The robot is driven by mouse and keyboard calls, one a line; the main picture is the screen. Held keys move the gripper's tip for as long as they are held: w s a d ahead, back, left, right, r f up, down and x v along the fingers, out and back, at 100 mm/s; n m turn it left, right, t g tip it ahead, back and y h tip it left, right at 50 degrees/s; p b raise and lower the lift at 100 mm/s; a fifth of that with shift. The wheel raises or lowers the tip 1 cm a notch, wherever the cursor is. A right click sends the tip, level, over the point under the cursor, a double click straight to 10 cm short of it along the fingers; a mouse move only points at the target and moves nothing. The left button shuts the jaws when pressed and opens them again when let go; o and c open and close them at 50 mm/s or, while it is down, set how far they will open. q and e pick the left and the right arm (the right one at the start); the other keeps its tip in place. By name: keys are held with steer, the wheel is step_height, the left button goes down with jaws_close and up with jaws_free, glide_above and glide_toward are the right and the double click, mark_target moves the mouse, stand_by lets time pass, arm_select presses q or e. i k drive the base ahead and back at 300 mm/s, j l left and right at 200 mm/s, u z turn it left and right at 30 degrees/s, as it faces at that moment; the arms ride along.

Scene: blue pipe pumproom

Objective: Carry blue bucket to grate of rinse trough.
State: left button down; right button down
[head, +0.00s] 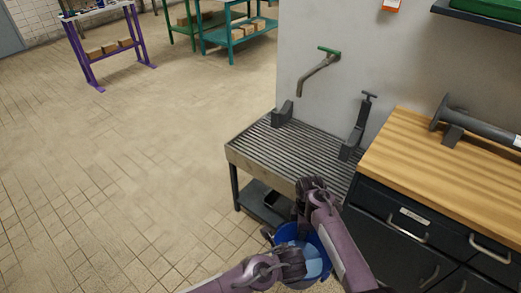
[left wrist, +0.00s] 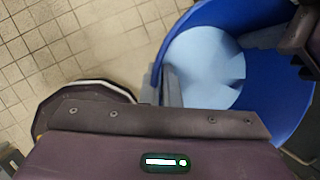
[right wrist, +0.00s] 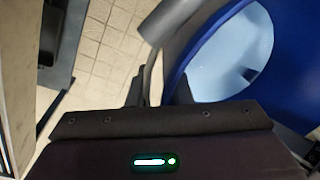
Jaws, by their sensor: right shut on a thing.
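The blue bucket (head: 323,262) hangs low in front of the rinse trough, at the bottom of the head view, with light blue inside. My right gripper (head: 302,232) is shut on the bucket at its rim; in the right wrist view its fingers sit beside the bucket (right wrist: 292,60), with a pale strip between them. My left gripper (head: 268,238) is at the bucket's left side. In the left wrist view a grey finger shows at the rim of the bucket (left wrist: 290,100); its grip is unclear. The slatted grate (head: 285,143) of the rinse trough (head: 262,167) is empty between its fittings.
A tap (head: 320,66) and upright grey fittings (head: 357,128) stand over the trough's back and right. A wooden-topped cabinet (head: 440,165) with a grey pipe piece (head: 485,128) adjoins on the right. The tiled floor (head: 120,180) to the left is clear.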

mark_target(272, 148)
steer(key=i+j+u, duration=0.2)
steer(key=i+j, duration=0.15)
steer(key=j, duration=0.25)
steer(key=i+j+u, duration=0.2)
steer(key=i+j, duration=0.25)
steer(key=j, duration=0.15)
steer(key=i+z, duration=0.25)
steer(key=i, duration=0.15)
steer(key=i+j+z, duration=0.25)
steer(key=i, duration=0.15)
steer(key=i+z, duration=0.85)
steer(key=i+j, duration=0.05)
